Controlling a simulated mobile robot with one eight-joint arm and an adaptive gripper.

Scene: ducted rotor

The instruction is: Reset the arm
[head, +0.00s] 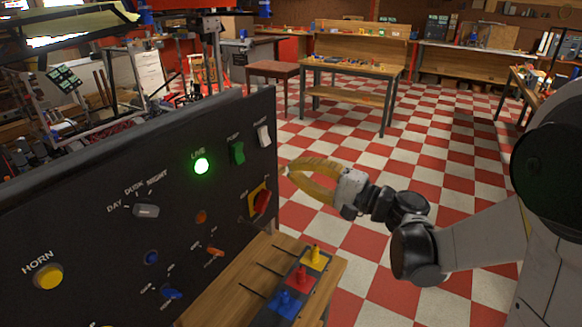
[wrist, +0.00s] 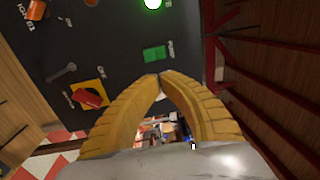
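My gripper (head: 287,170) has two curved yellow fingers and is at mid-frame in the head view, held in the air just right of the black control panel (head: 100,185). In the wrist view my gripper (wrist: 160,76) has its fingertips together, with nothing held between them. My arm reaches in from the right side of the head view. In the wrist view the fingertips lie just below the green pump switch (wrist: 154,53), apparently without touching it.
The panel carries a lit green lamp (head: 201,166), a red switch on a yellow plate (head: 261,201), a day-dusk-night knob (head: 146,210) and a yellow horn button (head: 48,277). Coloured sliders (head: 302,277) sit on a wooden shelf below. Checkered floor (head: 380,170) is open behind.

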